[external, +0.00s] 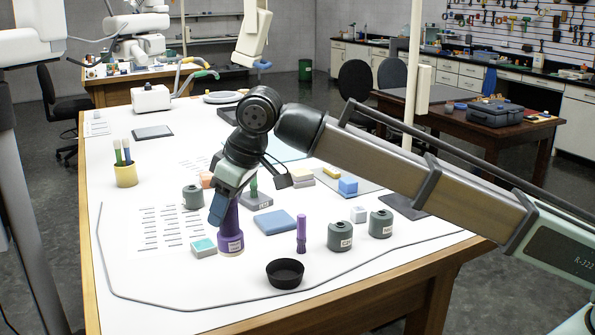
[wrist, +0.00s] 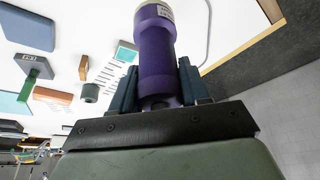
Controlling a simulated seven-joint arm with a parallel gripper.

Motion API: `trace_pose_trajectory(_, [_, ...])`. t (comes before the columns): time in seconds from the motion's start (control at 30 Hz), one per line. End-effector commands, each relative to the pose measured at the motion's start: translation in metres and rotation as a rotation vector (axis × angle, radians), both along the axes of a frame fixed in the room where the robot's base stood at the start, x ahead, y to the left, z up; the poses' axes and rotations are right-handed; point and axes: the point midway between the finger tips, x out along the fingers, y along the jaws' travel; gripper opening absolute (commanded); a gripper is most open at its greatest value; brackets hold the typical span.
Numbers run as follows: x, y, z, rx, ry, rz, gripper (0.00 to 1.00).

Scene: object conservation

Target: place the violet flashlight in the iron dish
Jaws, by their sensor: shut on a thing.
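My gripper (external: 222,208) is shut on a dark purple bottle-shaped thing (external: 231,240) with a wide base and a white label. In the wrist view the purple thing (wrist: 156,52) sits between the two fingers, held by its narrower end. In the external view it is upright at the table, beside a small teal-topped box; I cannot tell whether its base touches the table. A slim violet cylinder with a wider head, which looks like the violet flashlight (external: 301,235), stands upright to its right. The iron dish (external: 285,274), black and round, is in front of the flashlight and looks empty.
The teal-topped box (external: 204,248) is close left of the held thing. Grey-green labelled canisters (external: 340,237) stand right of the flashlight. A blue flat block (external: 275,222) lies behind. A grey cable (external: 180,306) runs along the front, with clear table left of the dish.

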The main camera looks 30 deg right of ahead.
Motion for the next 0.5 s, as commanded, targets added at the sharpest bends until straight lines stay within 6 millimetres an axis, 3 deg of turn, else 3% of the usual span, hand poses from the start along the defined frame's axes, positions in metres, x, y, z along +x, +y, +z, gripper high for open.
trace_pose_trajectory(0.23, [0.018,-0.018,0.023,0.002,-0.001,-0.029,0.09])
trace_pose_trajectory(0.37, [0.022,-0.051,0.032,0.002,0.0,-0.056,0.09])
trace_pose_trajectory(0.5, [0.005,-0.089,0.033,0.003,0.0,-0.028,0.09])
